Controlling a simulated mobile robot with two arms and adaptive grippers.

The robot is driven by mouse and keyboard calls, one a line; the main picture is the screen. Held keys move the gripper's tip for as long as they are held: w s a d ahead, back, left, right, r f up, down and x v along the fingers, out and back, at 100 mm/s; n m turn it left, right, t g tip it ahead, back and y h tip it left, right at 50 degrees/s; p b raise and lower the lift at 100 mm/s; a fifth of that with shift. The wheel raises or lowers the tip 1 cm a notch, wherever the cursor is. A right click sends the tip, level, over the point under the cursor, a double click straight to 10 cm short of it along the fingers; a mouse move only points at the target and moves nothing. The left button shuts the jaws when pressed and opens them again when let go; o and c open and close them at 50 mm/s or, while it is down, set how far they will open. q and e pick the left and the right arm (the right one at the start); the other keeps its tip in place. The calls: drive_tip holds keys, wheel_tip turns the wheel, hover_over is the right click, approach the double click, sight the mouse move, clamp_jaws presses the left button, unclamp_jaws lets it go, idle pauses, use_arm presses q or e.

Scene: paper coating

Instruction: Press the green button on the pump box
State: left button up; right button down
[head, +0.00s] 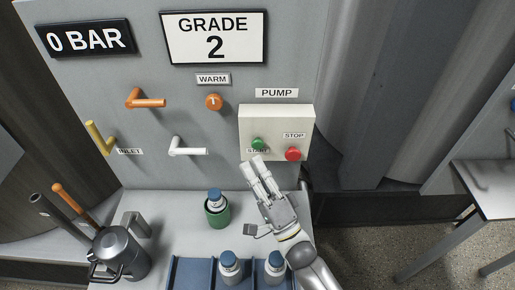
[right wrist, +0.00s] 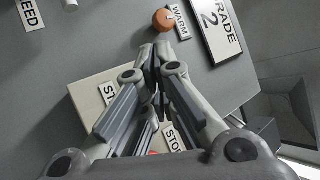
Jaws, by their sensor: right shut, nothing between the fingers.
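The pump box is a cream box (head: 275,117) on the grey panel under a PUMP label, and it fills the middle of the right wrist view (right wrist: 86,94). Its green START button (head: 258,144) is at lower left, beside the red STOP button (head: 293,154). My right gripper (head: 254,162) is shut and empty, its fingertips pointing up just below the green button and over part of the START label. I cannot tell whether they touch the box. In the right wrist view the fingers (right wrist: 152,62) hide the green button. My left gripper is not in view.
Left of the box are an orange knob (head: 213,102), an orange handle (head: 146,101) and a white handle (head: 188,151). On the counter below stand a bottle in a green holder (head: 217,216), a blue rack (head: 192,273) with bottles and a metal pot (head: 121,254).

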drive_tip(key=shift+w, duration=0.95)
drive_tip(key=shift+w, duration=0.1)
idle(0.7)
drive_tip(key=shift+w+b, duration=0.3)
drive_tip(key=shift+w, duration=0.05)
drive_tip(key=shift+w, duration=0.45)
idle(0.6)
drive_tip(key=shift+s+r, duration=0.1)
idle(0.3)
drive_tip(key=shift+s, duration=0.8)
drive_tip(key=shift+s, duration=0.1)
